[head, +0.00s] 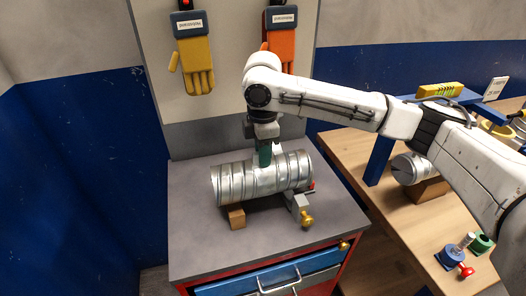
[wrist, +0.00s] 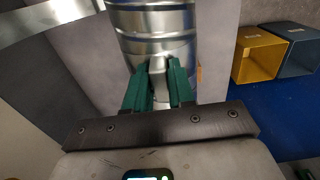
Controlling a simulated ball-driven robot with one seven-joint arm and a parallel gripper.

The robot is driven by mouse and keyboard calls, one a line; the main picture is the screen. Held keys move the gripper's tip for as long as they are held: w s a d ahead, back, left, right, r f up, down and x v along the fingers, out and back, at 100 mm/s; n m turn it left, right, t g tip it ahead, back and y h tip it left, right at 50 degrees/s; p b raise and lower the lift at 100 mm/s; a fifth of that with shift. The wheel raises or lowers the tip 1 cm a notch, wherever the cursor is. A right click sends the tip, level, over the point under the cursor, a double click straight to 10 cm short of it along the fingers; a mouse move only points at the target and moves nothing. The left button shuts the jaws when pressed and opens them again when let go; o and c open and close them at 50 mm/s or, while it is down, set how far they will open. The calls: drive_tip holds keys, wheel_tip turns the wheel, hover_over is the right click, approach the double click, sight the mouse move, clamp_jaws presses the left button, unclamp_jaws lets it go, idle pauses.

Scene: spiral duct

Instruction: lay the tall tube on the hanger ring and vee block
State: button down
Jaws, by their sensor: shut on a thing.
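A ribbed silver tube (head: 240,182) lies on its side on the grey cabinet top, with a short branch stub on its upper side. My gripper (head: 264,158) points down from above and its green fingers are shut on this stub. In the wrist view the fingers (wrist: 158,75) have silver metal between them, with the ribbed tube (wrist: 155,22) just beyond. A wooden block (head: 236,217) is at the tube's front left. On the bench at right, another silver duct piece (head: 409,169) rests on a wooden block (head: 428,190) beside a blue stand (head: 380,158). I cannot make out a hanger ring.
A grey clamp with a brass knob (head: 305,217) stands at the tube's front right. Blue and red fittings (head: 457,254) sit on the wooden bench. A yellow level (head: 439,90) is farther back. Gloves (head: 196,65) hang behind. The cabinet's front top (head: 215,252) is clear.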

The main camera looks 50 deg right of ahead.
drive_tip(key=shift+f+b, duration=0.55)
drive_tip(key=shift+f, duration=0.65)
drive_tip(key=c, duration=0.9)
unclamp_jaws()
wheel_tip(320, 180, up, 11)
drive_tip(key=shift+f+b, duration=0.1)
drive_tip(key=shift+b, duration=0.35)
